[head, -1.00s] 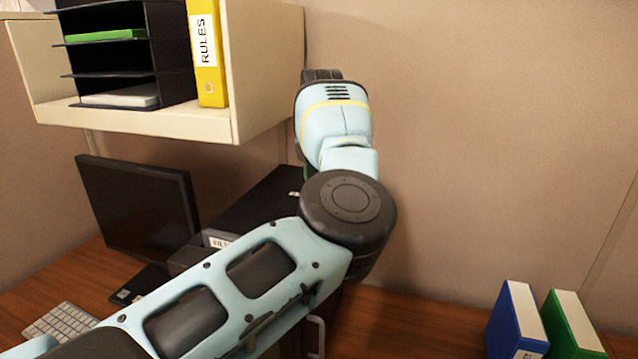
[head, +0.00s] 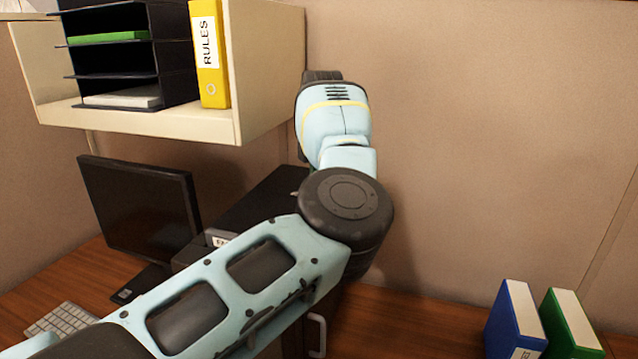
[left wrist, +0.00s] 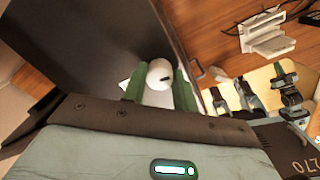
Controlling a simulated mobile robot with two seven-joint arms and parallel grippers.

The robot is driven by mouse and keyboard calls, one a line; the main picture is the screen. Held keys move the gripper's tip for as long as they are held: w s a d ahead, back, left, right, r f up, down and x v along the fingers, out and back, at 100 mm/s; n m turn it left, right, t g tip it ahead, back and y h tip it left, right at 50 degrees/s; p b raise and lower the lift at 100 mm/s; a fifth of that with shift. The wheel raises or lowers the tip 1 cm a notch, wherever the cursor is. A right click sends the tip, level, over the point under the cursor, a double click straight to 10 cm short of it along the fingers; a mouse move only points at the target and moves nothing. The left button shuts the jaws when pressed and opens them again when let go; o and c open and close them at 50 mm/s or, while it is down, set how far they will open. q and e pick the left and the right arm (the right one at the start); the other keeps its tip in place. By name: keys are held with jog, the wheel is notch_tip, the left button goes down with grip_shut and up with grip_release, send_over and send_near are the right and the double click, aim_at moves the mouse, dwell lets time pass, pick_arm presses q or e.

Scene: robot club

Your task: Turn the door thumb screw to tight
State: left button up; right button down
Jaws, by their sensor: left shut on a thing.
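A round white knob (left wrist: 159,74) with a small dark mark, which looks like the thumb screw, sits against a dark flat panel (left wrist: 85,45) in the left wrist view. My left gripper (left wrist: 158,85) has its two green fingers on either side of this knob and is shut on it. Part of a white pointed patch shows beside the left finger. In the head view my left arm hides the gripper and the knob. A black box (head: 262,207) with a white label stands behind that arm. My right gripper is in neither view.
A shelf (head: 265,80) with a yellow binder (head: 209,55) hangs upper left. A monitor (head: 140,210) and keyboard (head: 62,320) are on the desk at left. Blue (head: 515,318) and green binders (head: 570,322) stand right. The wall between is bare.

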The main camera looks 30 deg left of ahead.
pick_arm(q)
jog(key=m, duration=1.2)
jog(key=shift+m, duration=2.1)
jog(key=o, duration=1)
jog(key=shift+c, duration=0.2)
jog(key=shift+s+a+r, duration=0.1)
jog(key=shift+s+r, duration=0.05)
jog(key=shift+r, duration=3.7)
